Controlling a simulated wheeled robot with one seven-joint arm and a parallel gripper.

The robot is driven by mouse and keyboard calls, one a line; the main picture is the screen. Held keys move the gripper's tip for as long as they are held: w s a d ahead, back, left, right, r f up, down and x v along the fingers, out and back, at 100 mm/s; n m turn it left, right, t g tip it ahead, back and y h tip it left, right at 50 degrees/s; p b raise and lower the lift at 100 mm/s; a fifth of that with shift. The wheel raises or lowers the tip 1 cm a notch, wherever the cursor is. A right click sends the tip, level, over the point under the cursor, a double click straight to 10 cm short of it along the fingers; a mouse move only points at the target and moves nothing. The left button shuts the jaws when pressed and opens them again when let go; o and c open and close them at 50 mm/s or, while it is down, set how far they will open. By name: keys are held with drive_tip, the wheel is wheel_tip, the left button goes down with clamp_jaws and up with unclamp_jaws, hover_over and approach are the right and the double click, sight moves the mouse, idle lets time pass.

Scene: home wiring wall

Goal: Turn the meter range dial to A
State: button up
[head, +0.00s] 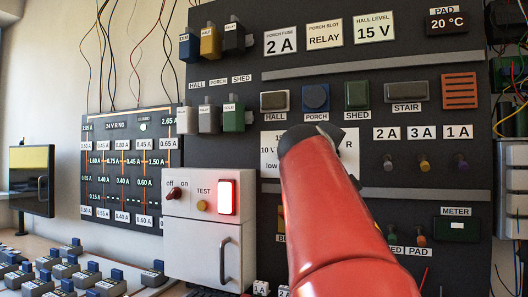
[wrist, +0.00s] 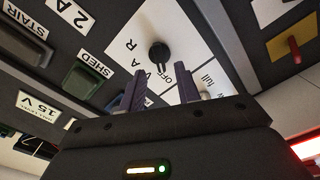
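The meter range dial (wrist: 160,53) is a small black round knob on a white label plate (wrist: 195,45) in the wrist view. In the head view my red arm covers the dial and gripper; part of the white plate (head: 269,158) shows. The meter display (head: 457,228) shows at the lower right.
A white box (head: 206,240) with a lit red switch (head: 226,198) stands left of my arm. The SHED button (head: 357,95) and other buttons lie above the plate. Grey rails (head: 415,195) cross the board. Small coloured pegs (head: 424,163) sit at right.

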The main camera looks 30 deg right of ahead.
drive_tip(key=x, duration=0.3)
drive_tip(key=shift+w+d, duration=0.15)
drive_tip(key=shift+w, duration=0.05)
drive_tip(key=shift+c, duration=0.2)
clamp_jaws()
